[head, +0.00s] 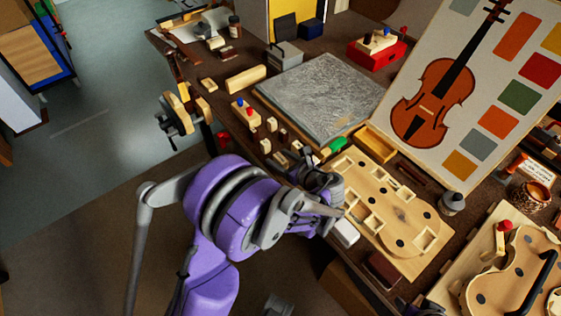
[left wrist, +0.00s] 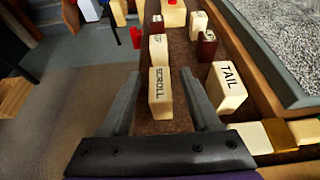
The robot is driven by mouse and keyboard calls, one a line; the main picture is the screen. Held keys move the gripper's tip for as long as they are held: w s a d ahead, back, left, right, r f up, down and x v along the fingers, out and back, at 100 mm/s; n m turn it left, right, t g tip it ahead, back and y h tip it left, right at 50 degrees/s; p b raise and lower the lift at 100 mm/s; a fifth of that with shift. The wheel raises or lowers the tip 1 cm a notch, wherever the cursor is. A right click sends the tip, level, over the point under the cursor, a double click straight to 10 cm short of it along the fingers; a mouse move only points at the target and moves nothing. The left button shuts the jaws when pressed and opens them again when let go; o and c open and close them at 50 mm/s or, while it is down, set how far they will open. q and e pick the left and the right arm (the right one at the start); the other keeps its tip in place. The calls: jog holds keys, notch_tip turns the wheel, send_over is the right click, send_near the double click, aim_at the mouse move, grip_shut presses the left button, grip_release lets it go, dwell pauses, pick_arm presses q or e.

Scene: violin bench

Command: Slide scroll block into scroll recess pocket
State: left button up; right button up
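The scroll block (left wrist: 160,94), a cream block lettered SCROLL, stands on the brown bench in the left wrist view. My left gripper (left wrist: 159,68) is open, with one finger on each side of the block and a gap on both sides. In the head view my left gripper (head: 328,190) is over the bench edge beside the pale wooden board (head: 400,218), which has several recesses. I cannot tell which recess is the scroll pocket. The scroll block cannot be picked out surely in the head view. My right gripper is not in view.
A cream TAIL block (left wrist: 227,88) stands close right of the scroll block. Another lettered block (left wrist: 158,48) stands just behind it. A grey textured slab (head: 320,95) lies behind the small blocks. A violin picture panel (head: 480,80) stands beyond the board.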

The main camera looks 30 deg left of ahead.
pick_arm(q)
grip_shut()
